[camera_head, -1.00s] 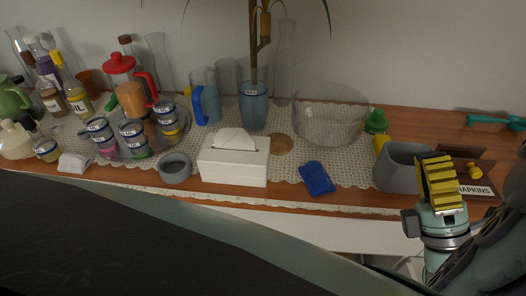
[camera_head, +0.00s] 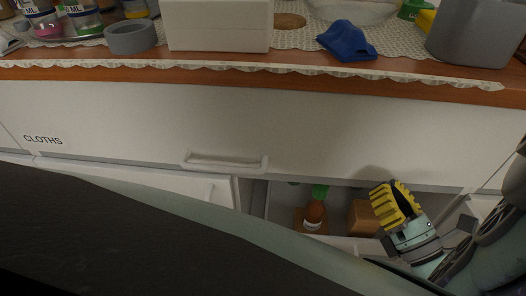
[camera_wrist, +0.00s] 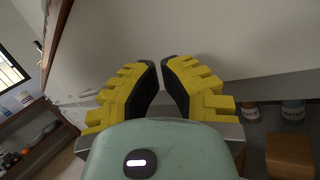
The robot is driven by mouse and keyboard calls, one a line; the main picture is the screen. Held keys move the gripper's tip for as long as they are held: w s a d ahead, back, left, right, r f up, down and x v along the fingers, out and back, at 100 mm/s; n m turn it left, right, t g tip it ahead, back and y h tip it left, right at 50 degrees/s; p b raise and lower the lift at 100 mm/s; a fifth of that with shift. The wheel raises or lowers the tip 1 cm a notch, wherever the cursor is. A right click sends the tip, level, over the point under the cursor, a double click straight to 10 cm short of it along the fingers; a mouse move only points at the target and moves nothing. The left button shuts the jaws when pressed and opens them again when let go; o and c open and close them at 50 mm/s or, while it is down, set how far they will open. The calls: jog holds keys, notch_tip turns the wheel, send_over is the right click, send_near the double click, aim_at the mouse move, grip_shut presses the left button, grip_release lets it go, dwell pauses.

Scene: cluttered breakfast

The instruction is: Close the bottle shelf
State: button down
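The bottle shelf (camera_head: 283,203) is an open, pale compartment low under the counter, below the drawer marked CLOTHS. It holds a brown bottle (camera_head: 314,214) with a light label and a brown wooden block (camera_head: 362,217). My gripper (camera_head: 388,191) is over the shelf's right part, in front of the block and close to the white front above. In the wrist view, my gripper's yellow fingers (camera_wrist: 160,66) are nearly together with nothing between them. Two labelled bottles (camera_wrist: 292,112) and the block (camera_wrist: 290,155) show at the right. My arm and body hide part of the shelf.
The CLOTHS drawer (camera_head: 120,115) is closed and has a white handle (camera_head: 225,163). The counter edge (camera_head: 300,83) is above, with a tissue box (camera_head: 218,28), a blue cloth (camera_head: 346,42) and a grey container (camera_head: 472,35) near it.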

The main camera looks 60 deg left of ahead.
notch_tip(320, 180, down, 25)
jog(key=s+n+g+h+b, duration=0.1)
jog(key=n+g+h+b, duration=0.3)
jog(key=b, duration=1.2)
jog(key=a+b, duration=0.1)
jog(key=a, duration=0.3)
jog(key=w+a+t+b, duration=0.1)
jog(key=a+b, duration=0.1)
jog(key=a, duration=0.3)
jog(key=w+a+t+y+b, duration=0.1)
jog(key=a+b, duration=0.1)
jog(key=a, duration=0.2)
jog(key=shift+w+a+r+n, duration=0.15)
jog(key=shift+w+n, duration=0.05)
jog(key=shift+n, duration=0.2)
jog(key=shift+w+a, duration=0.3)
jog(key=w+a+b, duration=0.2)
jog(key=w+a, duration=0.3)
jog(key=p, duration=0.2)
send_near(318, 205)
jog(key=w, duration=0.3)
jog(key=shift+w, duration=0.25)
jog(key=shift+a, duration=0.1)
